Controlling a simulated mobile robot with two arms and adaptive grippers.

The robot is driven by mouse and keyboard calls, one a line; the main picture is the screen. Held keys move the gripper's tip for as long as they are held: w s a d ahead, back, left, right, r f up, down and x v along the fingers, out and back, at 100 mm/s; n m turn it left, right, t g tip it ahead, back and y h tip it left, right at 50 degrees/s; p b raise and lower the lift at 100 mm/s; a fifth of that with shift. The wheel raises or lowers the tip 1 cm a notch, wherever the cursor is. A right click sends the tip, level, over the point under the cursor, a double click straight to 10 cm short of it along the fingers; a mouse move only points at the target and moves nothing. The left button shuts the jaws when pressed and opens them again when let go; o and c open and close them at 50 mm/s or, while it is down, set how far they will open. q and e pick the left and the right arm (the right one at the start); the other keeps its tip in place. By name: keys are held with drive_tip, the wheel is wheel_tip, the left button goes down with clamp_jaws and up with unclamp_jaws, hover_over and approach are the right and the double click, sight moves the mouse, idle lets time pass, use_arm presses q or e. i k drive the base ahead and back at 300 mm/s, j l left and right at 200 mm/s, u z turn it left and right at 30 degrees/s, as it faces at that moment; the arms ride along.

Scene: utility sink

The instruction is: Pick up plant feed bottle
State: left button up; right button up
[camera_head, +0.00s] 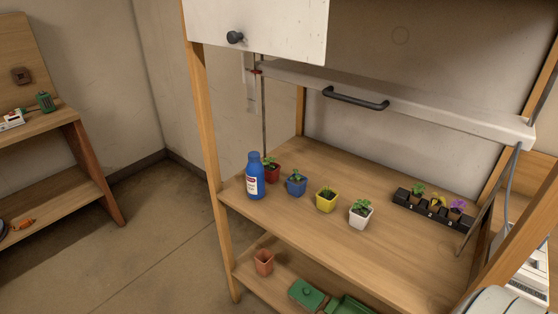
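A blue bottle (254,162) with a white and red label stands upright on the wooden shelf top at its left front corner. It looks like the plant feed bottle, but the label is too small to read. A red pot with a seedling (272,174) stands just behind it to the right. A blue pot (296,187) stands to its right. Neither of my grippers shows in the head view, and nothing is holding the bottle.
A yellow pot (326,203), a white pot (360,218) and a black numbered tray (402,198) with small plants share the wooden shelf (300,222). A raised panel with a dark handle (355,98) hangs above. A wooden post (206,140) rises left of the bottle.

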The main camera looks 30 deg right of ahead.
sight(255, 173)
drive_tip(key=i+j+z, duration=0.1)
drive_tip(key=i+z, duration=0.2)
drive_tip(key=z, duration=0.15)
drive_tip(key=i+j+z, duration=0.15)
drive_tip(key=z, duration=0.3)
drive_tip(key=i+j+z, duration=0.3)
drive_tip(key=z, duration=0.15)
drive_tip(key=i+j+z, duration=0.2)
drive_tip(key=j+z, duration=0.3)
drive_tip(key=l, duration=0.15)
